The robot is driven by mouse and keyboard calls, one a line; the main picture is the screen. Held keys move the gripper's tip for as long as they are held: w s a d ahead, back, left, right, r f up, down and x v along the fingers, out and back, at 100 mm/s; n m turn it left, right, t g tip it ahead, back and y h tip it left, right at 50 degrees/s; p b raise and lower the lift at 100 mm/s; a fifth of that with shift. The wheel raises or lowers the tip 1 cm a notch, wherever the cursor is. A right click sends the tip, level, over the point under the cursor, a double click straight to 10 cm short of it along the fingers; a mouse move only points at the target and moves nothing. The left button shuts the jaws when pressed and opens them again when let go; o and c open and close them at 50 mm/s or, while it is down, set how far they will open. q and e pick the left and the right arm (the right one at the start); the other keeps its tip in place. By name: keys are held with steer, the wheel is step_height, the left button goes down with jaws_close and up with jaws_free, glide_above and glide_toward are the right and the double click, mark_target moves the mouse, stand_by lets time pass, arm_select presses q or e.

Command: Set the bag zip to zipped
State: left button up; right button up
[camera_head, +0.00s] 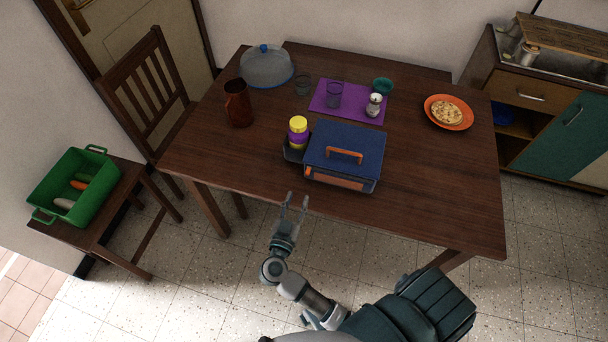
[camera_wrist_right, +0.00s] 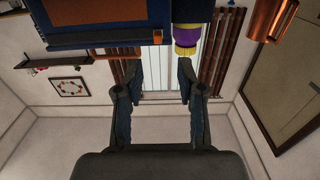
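The bag (camera_head: 358,140) is a dark blue box shape near the front edge of the table, with an orange handle on top and an orange front panel. In the right wrist view its front (camera_wrist_right: 100,18) fills the upper left. A small orange tab shows there, but I cannot tell whether the zip is open or closed. My right gripper (camera_head: 296,198) is open and empty, in front of the table edge, left of and nearer than the bag, touching nothing. Its spread fingers show in the right wrist view (camera_wrist_right: 159,78). My left gripper is not in view.
A jar (camera_head: 298,130) with a yellow lid stands in a dark holder against the bag's left side. A brown pitcher (camera_head: 238,103), purple mat (camera_head: 352,91) and orange plate (camera_head: 433,104) are farther off. The table (camera_head: 440,190) is bare right of the bag.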

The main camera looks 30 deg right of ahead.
mark_target(308, 171)
steer(key=x, duration=0.4)
steer(key=shift+w+d, duration=0.1)
steer(key=shift+d, duration=0.15)
steer(key=b+x, duration=0.1)
steer(key=x, duration=0.3)
steer(key=shift+d, duration=0.2)
steer(key=shift+w+d, duration=0.35)
steer(key=shift+w, duration=0.05)
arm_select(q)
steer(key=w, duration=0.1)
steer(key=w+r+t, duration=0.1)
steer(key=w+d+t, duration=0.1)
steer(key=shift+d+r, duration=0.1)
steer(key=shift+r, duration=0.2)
arm_select(e)
jaws_close()
